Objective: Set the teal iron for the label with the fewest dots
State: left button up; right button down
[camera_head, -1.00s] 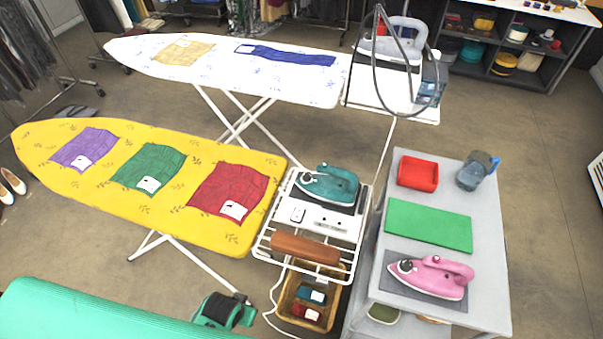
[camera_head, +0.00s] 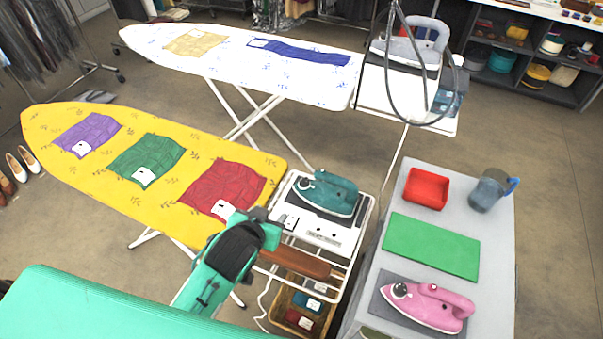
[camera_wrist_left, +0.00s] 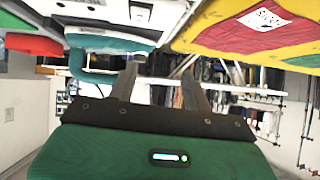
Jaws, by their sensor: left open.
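The teal iron (camera_head: 325,191) rests on its white stand (camera_head: 312,228) beside the yellow ironing board (camera_head: 60,125). On that board lie a purple cloth (camera_head: 97,128), a green cloth (camera_head: 163,153) and a red cloth (camera_head: 238,179), each with a white label; the dots are too small to count. My left gripper (camera_head: 272,217) is raised near the board's right end, left of the stand and apart from the iron. In the left wrist view, upside down, its fingers (camera_wrist_left: 160,68) are apart and empty; the teal iron (camera_wrist_left: 110,43) shows at upper left. My right gripper is not in view.
A grey cart (camera_head: 385,270) at right holds a red tray (camera_head: 425,190), a green mat (camera_head: 432,246), a pink iron (camera_head: 425,305) and a jug (camera_head: 490,190). Behind, a white board (camera_head: 230,65) bears yellow and blue cloths. A grey iron (camera_head: 405,48) stands beside it.

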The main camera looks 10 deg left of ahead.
pick_arm(q)
jog(key=w+d+r+m+t+h, duration=0.4)
jog(key=w+d+r+t+h, duration=0.3)
jog(key=w+d+r, duration=0.6)
jog(key=s+d+r+m+g+h, duration=0.1)
jog(key=d+r+m+g+h, duration=0.2)
jog(key=d+r+m+h, duration=0.4)
jog(key=m+g+y, duration=0.7)
jog(key=m+g, duration=0.5)
jog(key=g, duration=0.4)
send_over(304, 180)
jog(key=d, duration=0.5)
jog(key=f, duration=1)
jog(key=shift+s+a+f, duration=0.15)
jog(key=shift+s+f, duration=0.15)
jog(key=shift+f, duration=0.1)
jog(key=w+a+n+y, duration=0.2)
jog(key=w+a+y, duration=0.15)
jog(key=a, duration=0.65)
jog(key=p+x, duration=0.1)
jog(key=x, duration=0.3)
jog(key=s+p+x, duration=0.1)
jog(key=x, duration=0.3)
jog(key=p+x, duration=0.1)
jog(key=x, duration=0.4)
jog(key=shift+s+a+f, duration=0.1)
jog(key=shift+s, duration=0.1)
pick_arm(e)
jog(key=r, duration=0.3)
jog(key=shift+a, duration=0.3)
